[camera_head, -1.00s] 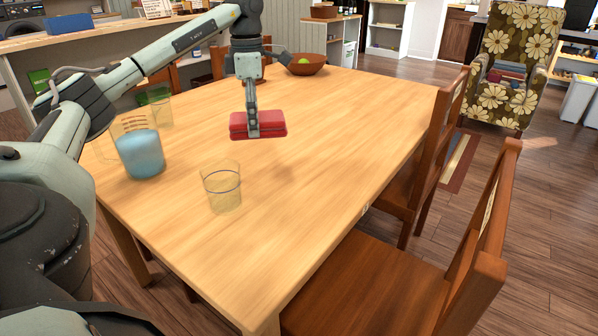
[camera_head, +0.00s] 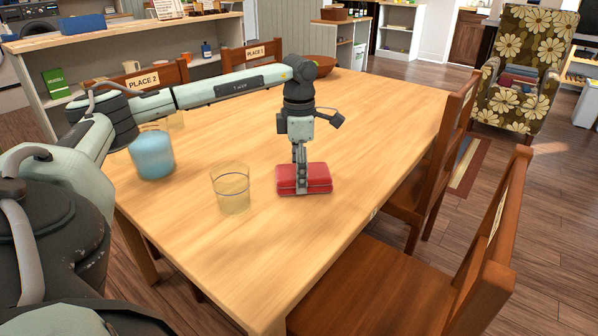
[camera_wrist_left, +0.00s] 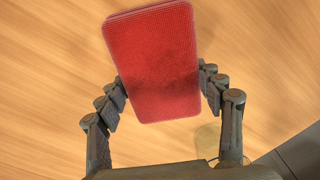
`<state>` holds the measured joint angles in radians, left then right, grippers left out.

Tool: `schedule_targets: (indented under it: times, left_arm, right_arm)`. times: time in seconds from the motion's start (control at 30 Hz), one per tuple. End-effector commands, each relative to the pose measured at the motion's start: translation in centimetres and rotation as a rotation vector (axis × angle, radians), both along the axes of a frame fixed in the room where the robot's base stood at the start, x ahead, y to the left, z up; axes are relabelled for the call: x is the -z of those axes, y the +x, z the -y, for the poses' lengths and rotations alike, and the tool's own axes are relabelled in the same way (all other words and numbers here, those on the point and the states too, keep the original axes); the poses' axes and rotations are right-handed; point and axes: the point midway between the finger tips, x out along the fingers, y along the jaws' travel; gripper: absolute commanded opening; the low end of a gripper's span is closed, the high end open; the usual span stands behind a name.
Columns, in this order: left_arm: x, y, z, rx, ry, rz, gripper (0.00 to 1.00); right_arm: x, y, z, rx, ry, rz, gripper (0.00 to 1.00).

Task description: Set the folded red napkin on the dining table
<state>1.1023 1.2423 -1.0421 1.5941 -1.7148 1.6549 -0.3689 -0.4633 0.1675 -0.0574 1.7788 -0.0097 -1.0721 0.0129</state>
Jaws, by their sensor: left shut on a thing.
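The folded red napkin (camera_head: 318,179) is in my left gripper (camera_head: 300,180), over the wooden dining table (camera_head: 240,270). In the left wrist view the napkin (camera_wrist_left: 155,62) sits between the two fingers of the left gripper (camera_wrist_left: 162,90), which press on its sides. In the head view it is low over the table, right of a clear glass; I cannot tell whether its underside touches the wood. My right gripper is not in view.
A clear glass (camera_head: 231,188) stands left of the napkin, and a blue tumbler (camera_head: 153,155) stands near the left edge. A brown bowl (camera_head: 322,69) is at the far end behind my arm. Wooden chairs (camera_head: 385,285) line the right side. The table's middle and right are clear.

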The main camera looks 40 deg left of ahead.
Motion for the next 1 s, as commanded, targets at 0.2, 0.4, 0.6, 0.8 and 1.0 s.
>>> schedule_targets:
  times: [0.2, 0.4, 0.6, 0.8, 1.0]
  left_arm:
    - [0.1, 0.0, 0.0, 0.000, 0.000, 0.000, 0.15]
    - [0.3, 0.0, 0.0, 0.000, 0.001, -0.001, 0.83]
    - [0.2, 0.0, 0.0, 0.000, 0.000, 0.000, 0.88]
    - [-0.1, 0.0, 0.0, 0.000, 0.000, 0.001, 0.88]
    - [-2.7, 0.1, 0.0, 0.000, 0.000, 0.004, 0.88]
  right_arm:
    - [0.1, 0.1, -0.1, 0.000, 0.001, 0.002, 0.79]
    - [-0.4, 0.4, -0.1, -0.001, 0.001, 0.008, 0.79]
    - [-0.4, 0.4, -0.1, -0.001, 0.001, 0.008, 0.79]
    - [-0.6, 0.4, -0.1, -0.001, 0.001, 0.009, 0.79]
    - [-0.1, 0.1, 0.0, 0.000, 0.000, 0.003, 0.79]
